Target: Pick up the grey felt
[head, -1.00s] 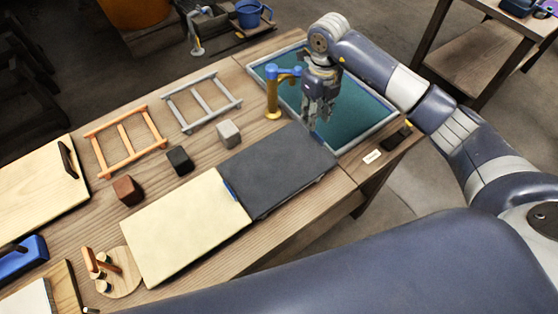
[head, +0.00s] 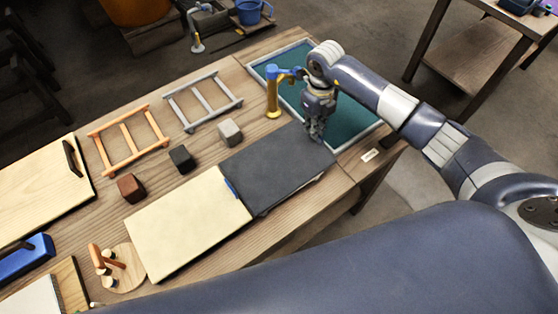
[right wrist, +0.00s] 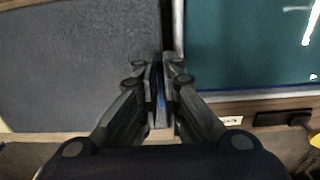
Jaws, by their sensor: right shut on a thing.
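The grey felt (head: 268,168) is a dark grey sheet lying on the table beside a cream panel. It also fills the left of the right wrist view (right wrist: 75,70). My right gripper (head: 317,137) is at the felt's right edge, near the teal tray. In the right wrist view, its fingers (right wrist: 158,72) are close together at that edge, with a thin blue strip between them. It is shut on the felt's edge; the grip itself is partly hidden by the fingers. My left gripper is not in view.
The teal framed tray (head: 352,125) adjoins the felt on the right. The cream panel (head: 188,222) is on its left. A blue and yellow post (head: 272,98), a grey block (head: 229,132), a black block (head: 181,159) and a grey ladder frame (head: 203,99) stand behind it.

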